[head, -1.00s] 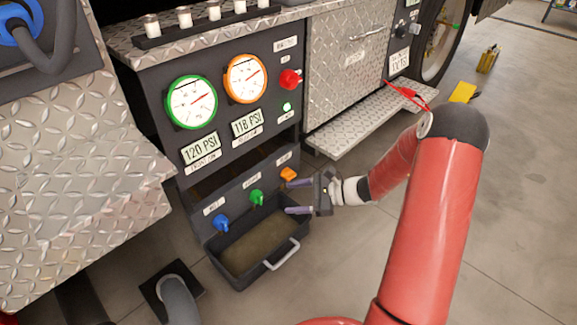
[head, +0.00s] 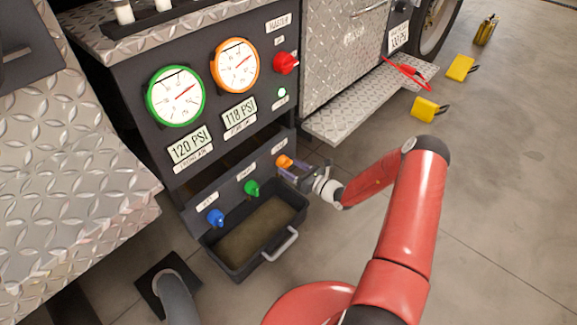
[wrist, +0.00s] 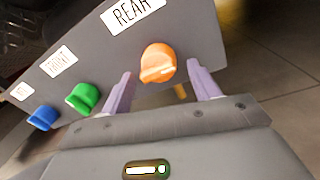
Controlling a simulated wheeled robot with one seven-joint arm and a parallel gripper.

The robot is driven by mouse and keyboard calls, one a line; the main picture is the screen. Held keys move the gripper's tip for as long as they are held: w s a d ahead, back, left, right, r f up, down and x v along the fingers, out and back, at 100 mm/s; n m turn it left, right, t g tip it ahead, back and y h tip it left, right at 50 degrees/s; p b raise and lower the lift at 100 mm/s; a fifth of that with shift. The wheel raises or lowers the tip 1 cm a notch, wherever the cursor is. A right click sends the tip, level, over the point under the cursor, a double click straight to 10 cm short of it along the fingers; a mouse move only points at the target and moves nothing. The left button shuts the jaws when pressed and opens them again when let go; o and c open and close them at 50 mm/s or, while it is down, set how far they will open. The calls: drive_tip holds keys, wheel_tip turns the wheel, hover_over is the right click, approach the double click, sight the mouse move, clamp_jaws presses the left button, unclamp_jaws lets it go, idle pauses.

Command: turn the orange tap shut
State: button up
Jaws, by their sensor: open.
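The orange tap (head: 284,161) sits at the right end of the lower panel, under a label that reads REAR in the wrist view. In the wrist view the orange tap (wrist: 158,63) stands between and a little beyond the two purple fingers of my gripper (wrist: 160,88). In the head view my gripper (head: 294,174) is right at the orange tap, partly overlapping it. The jaws are open, with a gap visible on both sides of the tap. I cannot tell whether either finger touches it.
A green tap (head: 252,187) and a blue tap (head: 215,217) are to the left on the same panel. A black tray (head: 240,268) with a handle is below. A diamond-plate step (head: 350,117) juts out at the right. Yellow blocks (head: 424,107) lie on the floor.

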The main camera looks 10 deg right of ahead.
drive_tip(key=shift+x, duration=0.85)
drive_tip(key=c, duration=0.9)
